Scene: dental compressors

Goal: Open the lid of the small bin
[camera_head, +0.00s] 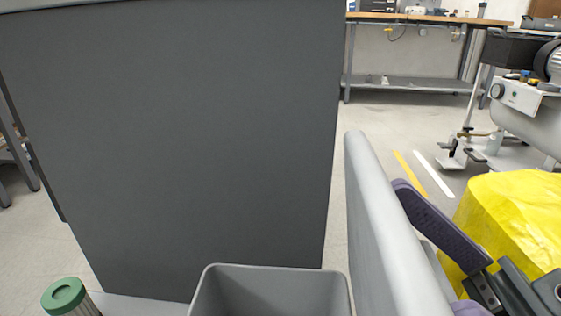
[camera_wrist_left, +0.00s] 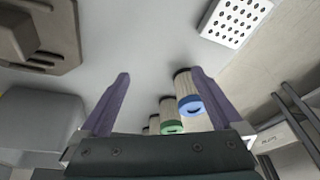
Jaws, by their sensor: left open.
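The small bin (camera_head: 270,290) is grey and stands at the bottom centre of the head view. Its top shows open, and its lower part is cut off. A light grey upright slab (camera_head: 375,225), possibly its lid, stands to its right. A gripper with purple fingers (camera_head: 428,248), its arm coming from the lower right, is at that slab's right side. I cannot tell whether it touches the slab. In the left wrist view my left gripper (camera_wrist_left: 152,100) is open, with nothing held between its fingers. A grey block (camera_wrist_left: 40,120) lies left of them.
A large dark panel (camera_head: 180,140) fills the head view's left half. A green-capped filter (camera_head: 65,296) stands lower left. A blue-capped filter (camera_wrist_left: 190,100) is close to the left gripper's right finger. Yellow material (camera_head: 515,215) lies right, with floor behind it.

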